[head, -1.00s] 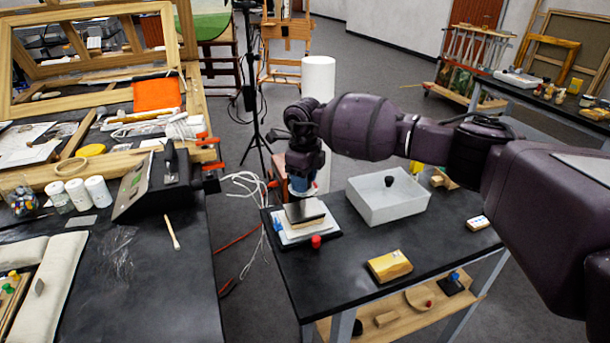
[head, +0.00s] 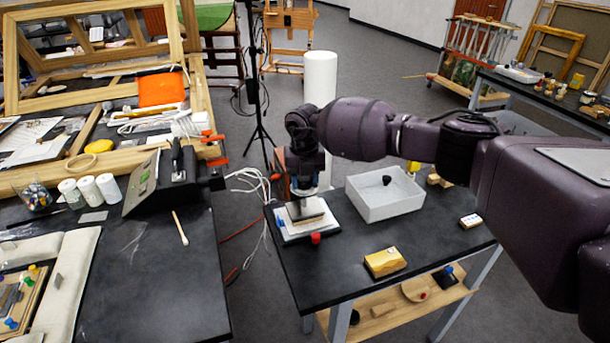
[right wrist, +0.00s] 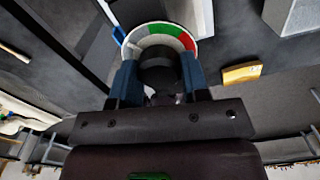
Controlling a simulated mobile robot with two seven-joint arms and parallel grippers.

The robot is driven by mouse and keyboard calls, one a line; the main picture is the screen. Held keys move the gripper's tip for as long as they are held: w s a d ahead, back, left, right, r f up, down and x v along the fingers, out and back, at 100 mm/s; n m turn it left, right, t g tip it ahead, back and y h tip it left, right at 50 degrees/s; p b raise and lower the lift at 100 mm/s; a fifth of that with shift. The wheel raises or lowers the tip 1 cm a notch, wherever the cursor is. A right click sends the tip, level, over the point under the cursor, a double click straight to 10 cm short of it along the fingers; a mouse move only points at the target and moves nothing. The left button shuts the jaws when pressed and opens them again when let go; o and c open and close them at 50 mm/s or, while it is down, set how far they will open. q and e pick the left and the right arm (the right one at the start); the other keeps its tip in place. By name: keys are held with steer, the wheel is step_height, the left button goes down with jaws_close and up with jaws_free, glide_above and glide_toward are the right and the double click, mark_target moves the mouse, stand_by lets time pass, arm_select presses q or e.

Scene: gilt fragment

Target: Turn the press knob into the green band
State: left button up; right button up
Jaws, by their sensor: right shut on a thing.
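The press (head: 290,233) stands at the left end of the small black table, with a pale base, a dark block and a red piece at its front. Its dark round knob (right wrist: 158,72) shows in the right wrist view, in front of a dial (right wrist: 152,43) with green, red and pale sectors. My right gripper (right wrist: 156,88) has its two blue fingers on either side of the knob and is shut on it. In the head view this gripper (head: 305,190) is over the press and hides the knob. I cannot tell where the knob points. My left gripper is not in view.
A white tray (head: 375,207) with a dark piece in it stands right of the press. A yellow block (head: 385,262) lies near the front edge of the small table (head: 335,270). A cluttered workbench (head: 160,285) is at the left, across a gap with cables.

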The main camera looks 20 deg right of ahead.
mark_target(304, 179)
steer(key=m+p, duration=0.1)
steer(key=m, duration=0.2)
steer(key=shift+r, duration=0.1)
steer(key=m+p, duration=0.1)
steer(key=m, duration=0.3)
steer(key=shift+p, duration=0.3)
steer(key=m, duration=0.2)
steer(key=shift+m+p, duration=0.3)
steer(key=shift+m, duration=0.1)
steer(key=shift+w+m, duration=0.1)
steer(key=shift+m, duration=1.1)
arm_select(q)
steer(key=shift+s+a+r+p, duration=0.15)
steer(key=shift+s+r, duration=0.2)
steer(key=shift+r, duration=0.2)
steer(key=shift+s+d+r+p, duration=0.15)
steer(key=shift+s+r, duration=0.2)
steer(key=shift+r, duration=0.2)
arm_select(e)
steer(key=shift+m, duration=0.3)
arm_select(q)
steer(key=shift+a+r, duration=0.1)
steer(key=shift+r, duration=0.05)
arm_select(e)
steer(key=o, duration=0.9)
steer(key=shift+a, duration=0.1)
steer(key=shift+o, duration=0.2)
